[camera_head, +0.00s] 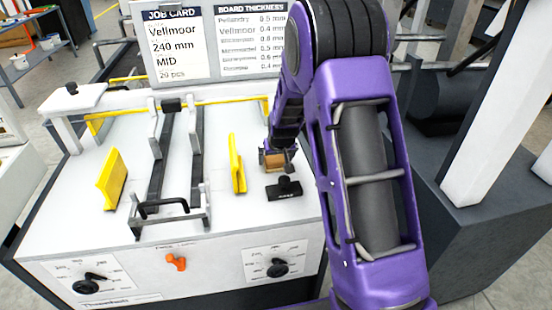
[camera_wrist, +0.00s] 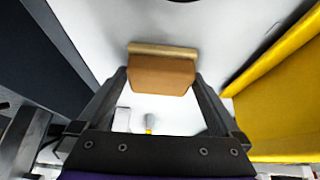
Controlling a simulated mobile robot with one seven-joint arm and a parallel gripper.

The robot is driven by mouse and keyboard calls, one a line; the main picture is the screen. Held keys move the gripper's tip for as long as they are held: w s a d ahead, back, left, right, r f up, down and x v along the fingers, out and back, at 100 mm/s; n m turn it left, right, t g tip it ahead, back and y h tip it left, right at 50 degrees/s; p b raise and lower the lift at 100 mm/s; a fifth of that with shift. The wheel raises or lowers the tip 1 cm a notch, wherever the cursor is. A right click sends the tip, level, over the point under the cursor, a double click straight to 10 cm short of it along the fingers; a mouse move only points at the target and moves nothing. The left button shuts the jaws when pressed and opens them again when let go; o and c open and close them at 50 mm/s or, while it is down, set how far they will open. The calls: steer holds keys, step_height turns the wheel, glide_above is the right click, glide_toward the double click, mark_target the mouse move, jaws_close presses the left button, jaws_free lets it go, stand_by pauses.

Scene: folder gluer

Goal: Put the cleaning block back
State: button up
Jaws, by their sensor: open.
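The cleaning block (camera_wrist: 162,74), tan-brown with a paler strip along one edge, shows in the wrist view between the tips of my gripper (camera_wrist: 160,84). The jaws are open, one finger on each side of the block, very close to its sides; I cannot tell whether they touch it. In the head view the block (camera_head: 274,162) shows at my gripper (camera_head: 276,158), low over or on the white machine top (camera_head: 222,222). I cannot tell whether the block rests on the surface.
A black knobbed part (camera_head: 284,189) stands just in front of the block. A yellow guide (camera_head: 237,165) stands to its left, another yellow guide (camera_head: 112,180) farther left. Dark rails (camera_head: 196,150) lie between them. A job card (camera_head: 177,45) stands behind.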

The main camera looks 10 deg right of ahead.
steer(key=v, duration=1.2)
steer(key=shift+p, duration=0.35)
steer(key=shift+r, duration=0.15)
